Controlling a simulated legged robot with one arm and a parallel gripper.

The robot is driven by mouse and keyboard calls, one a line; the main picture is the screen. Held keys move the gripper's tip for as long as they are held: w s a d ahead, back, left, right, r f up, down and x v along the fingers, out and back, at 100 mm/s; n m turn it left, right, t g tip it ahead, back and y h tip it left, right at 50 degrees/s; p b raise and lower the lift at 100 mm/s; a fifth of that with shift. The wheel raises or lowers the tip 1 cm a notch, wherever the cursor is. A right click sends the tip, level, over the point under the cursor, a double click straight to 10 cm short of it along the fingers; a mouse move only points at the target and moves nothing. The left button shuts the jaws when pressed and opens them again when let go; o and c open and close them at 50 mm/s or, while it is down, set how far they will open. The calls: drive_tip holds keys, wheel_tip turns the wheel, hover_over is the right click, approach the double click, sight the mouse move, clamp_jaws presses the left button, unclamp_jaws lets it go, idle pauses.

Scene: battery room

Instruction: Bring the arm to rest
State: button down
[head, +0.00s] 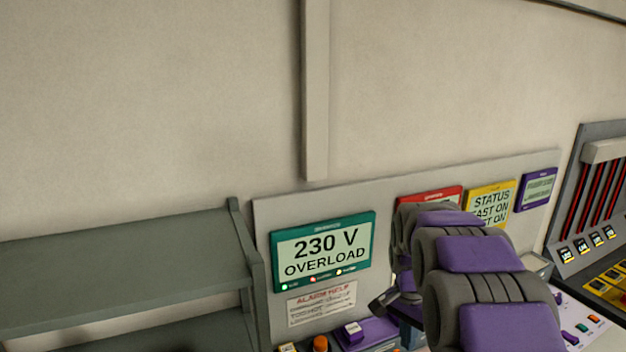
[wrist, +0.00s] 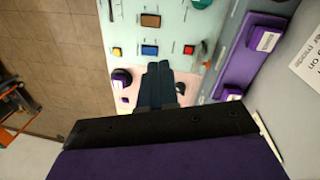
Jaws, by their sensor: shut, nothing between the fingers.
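My arm shows in purple and dark grey at the lower right of the head view, in front of the wall panel. My gripper (wrist: 158,80) shows in the wrist view as two dark fingers side by side, shut with nothing between them. It is over a console (wrist: 138,25) with a pale green and pink top, on which are coloured buttons and a dark knob. In the head view the gripper's fingertips are hidden behind or below the arm.
A teal display (head: 322,253) reads "230 V OVERLOAD". Red, yellow (head: 491,205) and purple (head: 538,190) displays hang right of it. A grey shelf (head: 120,265) stands left. A panel with red bars (head: 600,200) stands right. Brown tiled floor (wrist: 60,60) lies beside the console.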

drive_tip(key=s+a+f+n+b, duration=0.1)
drive_tip(key=s+a+n, duration=0.1)
drive_tip(key=s, duration=0.9)
drive_tip(key=s+a+f+n+b, duration=0.1)
drive_tip(key=s+n, duration=0.4)
drive_tip(key=s, duration=0.6)
drive_tip(key=s+a+f+n+b, duration=0.1)
drive_tip(key=s+a+n, duration=0.2)
drive_tip(key=s, duration=0.9)
drive_tip(key=shift+a+g+y, duration=0.25)
drive_tip(key=shift+g+y, duration=0.05)
